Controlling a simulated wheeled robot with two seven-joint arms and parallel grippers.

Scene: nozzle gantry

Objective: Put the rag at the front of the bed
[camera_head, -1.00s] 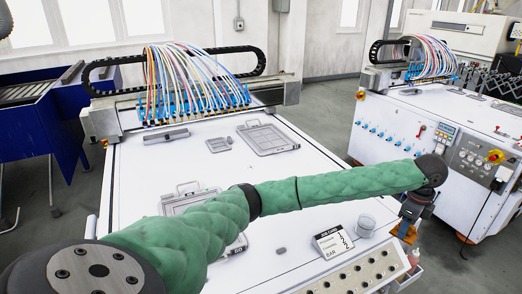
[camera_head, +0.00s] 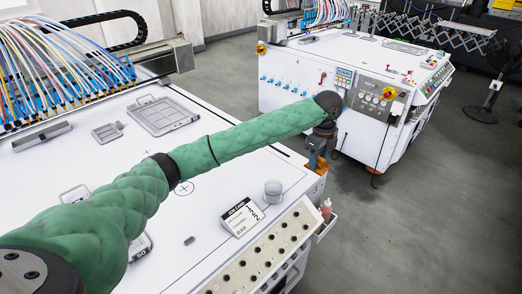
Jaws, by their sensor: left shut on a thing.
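The rag (camera_head: 319,166) is a small orange piece at the right front corner of the white bed (camera_head: 228,172), partly hidden by my gripper. My left arm, in a green sleeve, reaches across the bed from the left. My left gripper (camera_head: 317,157) points down at that corner and is shut on the rag. Whether the rag touches the bed or hangs beside its edge I cannot tell. My right gripper is not in view.
A metal frame plate (camera_head: 162,115) lies farther back. A red-capped bottle (camera_head: 326,209) sits in a side holder.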

